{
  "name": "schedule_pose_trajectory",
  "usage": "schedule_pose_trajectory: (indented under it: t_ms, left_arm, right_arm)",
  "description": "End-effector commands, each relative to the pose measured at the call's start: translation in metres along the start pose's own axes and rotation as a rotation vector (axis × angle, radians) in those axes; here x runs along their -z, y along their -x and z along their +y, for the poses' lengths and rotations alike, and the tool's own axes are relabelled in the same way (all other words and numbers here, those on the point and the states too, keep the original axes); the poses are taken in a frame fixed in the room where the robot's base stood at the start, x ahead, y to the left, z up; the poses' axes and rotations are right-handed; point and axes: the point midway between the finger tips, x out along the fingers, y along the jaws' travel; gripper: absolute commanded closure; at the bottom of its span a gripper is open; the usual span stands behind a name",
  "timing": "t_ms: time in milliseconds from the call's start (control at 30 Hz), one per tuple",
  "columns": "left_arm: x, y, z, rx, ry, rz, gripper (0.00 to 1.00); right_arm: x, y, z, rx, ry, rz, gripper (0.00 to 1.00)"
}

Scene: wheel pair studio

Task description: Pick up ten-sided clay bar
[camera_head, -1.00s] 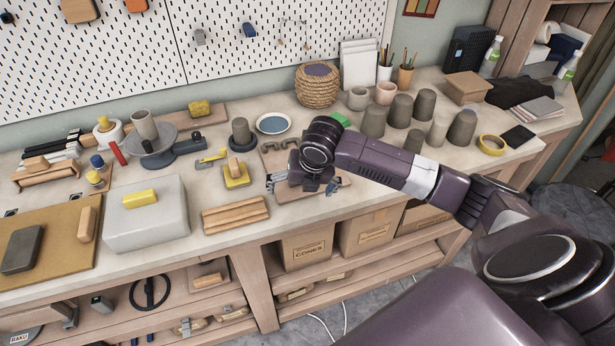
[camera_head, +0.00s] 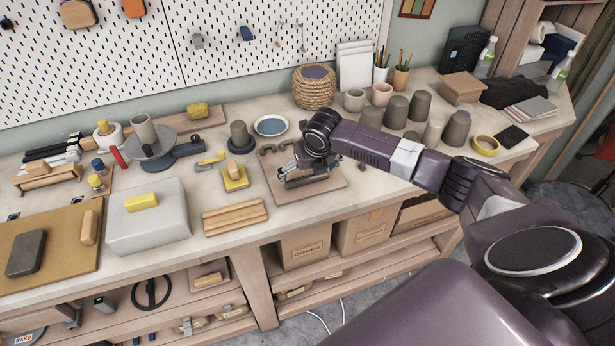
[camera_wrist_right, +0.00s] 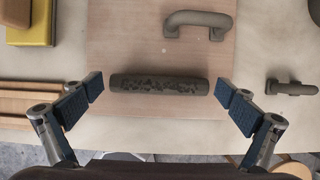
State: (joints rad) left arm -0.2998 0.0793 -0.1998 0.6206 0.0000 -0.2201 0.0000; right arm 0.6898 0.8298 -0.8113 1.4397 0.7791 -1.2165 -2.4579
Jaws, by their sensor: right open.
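A dark grey clay bar with a rough, pitted face (camera_wrist_right: 160,85) lies flat on a pinkish-brown board (camera_wrist_right: 120,40) in the right wrist view. My right gripper (camera_wrist_right: 160,93) is open, with one blue-padded finger near each end of the bar and gaps between. I cannot count the bar's sides. In the head view, my right gripper (camera_head: 307,172) is over the board (camera_head: 281,198) and largely hides the bar. My left gripper is not in view.
An arched clay handle (camera_wrist_right: 198,20) lies beyond the bar on the board. Another small clay piece (camera_wrist_right: 290,88) lies to the right. Wooden strips (camera_head: 235,215) and a yellow block (camera_head: 234,181) are left of the board. Grey cups (camera_head: 395,110) stand to its right.

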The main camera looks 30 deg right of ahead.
Motion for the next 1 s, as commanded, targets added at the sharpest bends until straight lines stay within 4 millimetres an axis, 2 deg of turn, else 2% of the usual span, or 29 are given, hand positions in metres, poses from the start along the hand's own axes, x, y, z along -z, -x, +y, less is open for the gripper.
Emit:
schedule_pose_trajectory:
  t_ms: [267,600,867,1000]
  left_arm:
    - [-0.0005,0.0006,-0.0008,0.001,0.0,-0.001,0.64]
    - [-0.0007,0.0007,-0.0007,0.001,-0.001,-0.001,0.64]
    - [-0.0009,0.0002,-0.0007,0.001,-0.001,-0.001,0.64]
    - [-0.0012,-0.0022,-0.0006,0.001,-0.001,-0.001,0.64]
  right_arm:
    - [0.0004,-0.0042,-0.0002,0.0,0.0,0.0,0.0]
    - [-0.0002,-0.0035,-0.0002,0.0,0.0,-0.002,0.33]
    - [-0.0011,-0.0023,-0.0001,0.0,-0.001,-0.002,0.33]
    - [-0.005,0.005,-0.0001,0.0,-0.001,-0.004,0.33]
